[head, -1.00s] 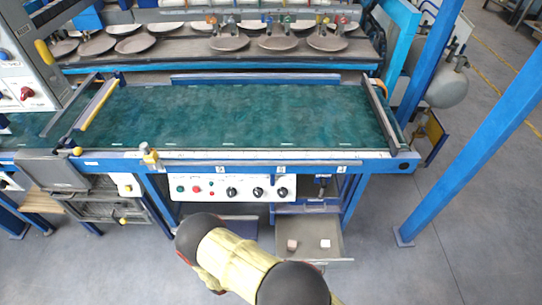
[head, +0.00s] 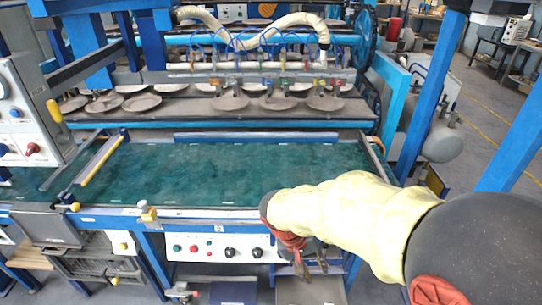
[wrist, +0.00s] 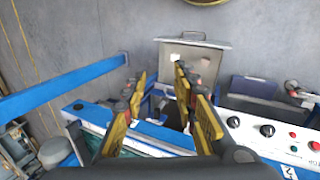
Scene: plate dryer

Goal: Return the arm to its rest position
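My gripper (head: 312,268) hangs at the end of my cream-sleeved arm, in front of the right part of the machine's control panel in the head view. In the wrist view my gripper (wrist: 158,82) shows two yellow-sided fingers with dark tips, spread apart with nothing seen between them. The gripper is open and appears to touch nothing. My arm reaches in from the lower right and hides part of the machine's front edge.
The green conveyor bed (head: 200,170) lies behind the arm, with several plates beyond. The white control panel (head: 212,249) is left of the gripper. A blue post (head: 432,90) stands right.

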